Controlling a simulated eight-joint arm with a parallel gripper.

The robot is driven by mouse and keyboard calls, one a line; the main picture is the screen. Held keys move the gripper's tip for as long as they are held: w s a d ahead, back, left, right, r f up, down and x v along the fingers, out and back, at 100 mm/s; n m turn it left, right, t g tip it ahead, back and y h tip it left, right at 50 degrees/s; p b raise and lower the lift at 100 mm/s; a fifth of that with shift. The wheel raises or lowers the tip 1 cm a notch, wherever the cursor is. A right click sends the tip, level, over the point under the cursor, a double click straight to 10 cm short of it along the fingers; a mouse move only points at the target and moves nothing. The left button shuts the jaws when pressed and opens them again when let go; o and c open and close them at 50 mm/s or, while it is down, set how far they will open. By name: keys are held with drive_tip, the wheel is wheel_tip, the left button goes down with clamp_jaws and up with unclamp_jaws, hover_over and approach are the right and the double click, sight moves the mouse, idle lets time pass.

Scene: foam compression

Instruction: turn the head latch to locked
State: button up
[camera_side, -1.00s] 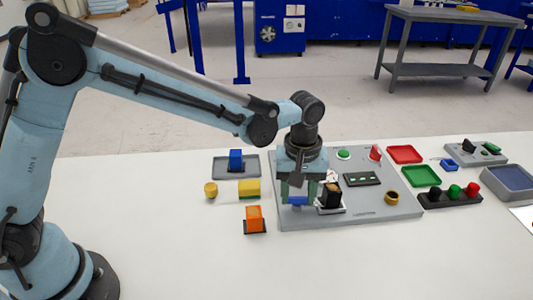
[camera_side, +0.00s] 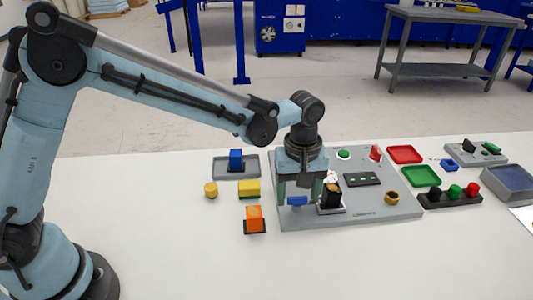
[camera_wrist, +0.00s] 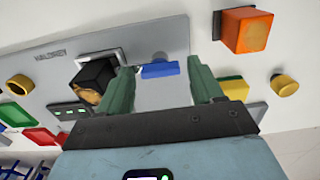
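A blue bar-shaped handle (camera_side: 297,201), which looks like the head latch, sits at the near left corner of the grey board (camera_side: 375,207). In the wrist view the blue handle (camera_wrist: 160,69) lies crosswise just beyond the fingertips, between them. My gripper (camera_side: 299,193) points down over it. In the wrist view my gripper (camera_wrist: 160,80) is open, with a wide gap between its green fingers and nothing clamped. Whether the fingertips reach down to the handle's height is unclear. No lock marking is legible.
A black block (camera_side: 331,194) in a holder stands close right of my gripper. An orange block (camera_side: 254,217) and a yellow block (camera_side: 249,188) stand to the left. The front table is clear.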

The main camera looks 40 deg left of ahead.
sight(297, 197)
drive_tip(key=shift+o, duration=0.2)
drive_tip(key=shift+r, duration=0.1)
wheel_tip(297, 197, up, 12)
idle(0.6)
drive_tip(key=s+a+f+m+t, duration=0.1)
drive_tip(key=s+a+m+t, duration=0.2)
drive_tip(key=s+a, duration=0.3)
drive_tip(key=s+a+f+m+t, duration=0.1)
drive_tip(key=s+a+m+t, duration=0.3)
drive_tip(key=a, duration=0.8)
drive_tip(key=s+m, duration=0.2)
drive_tip(key=s, duration=0.1)
drive_tip(key=shift+f, duration=0.25)
